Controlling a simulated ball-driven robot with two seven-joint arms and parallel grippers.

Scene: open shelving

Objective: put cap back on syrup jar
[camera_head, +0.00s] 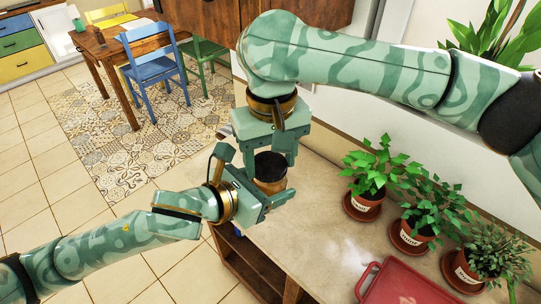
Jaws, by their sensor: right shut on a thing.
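The syrup jar (271,186) is an amber jar held upright above the counter. Its black cap (270,165) is at the jar's top, between the fingers of my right gripper (271,158), which points down from above and is shut on the cap. I cannot tell whether the cap is fully seated or just resting on the rim. My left gripper (256,184) comes from the lower left and has its fingers around the jar, shut on it. Parts of the jar's sides are hidden by the fingers.
The pale counter (310,215) on open shelving is clear around the grippers. Labelled potted herbs (368,190) stand along its right side. A red tray (400,285) lies at the front right. A wooden table (125,45) with chairs stands far back left.

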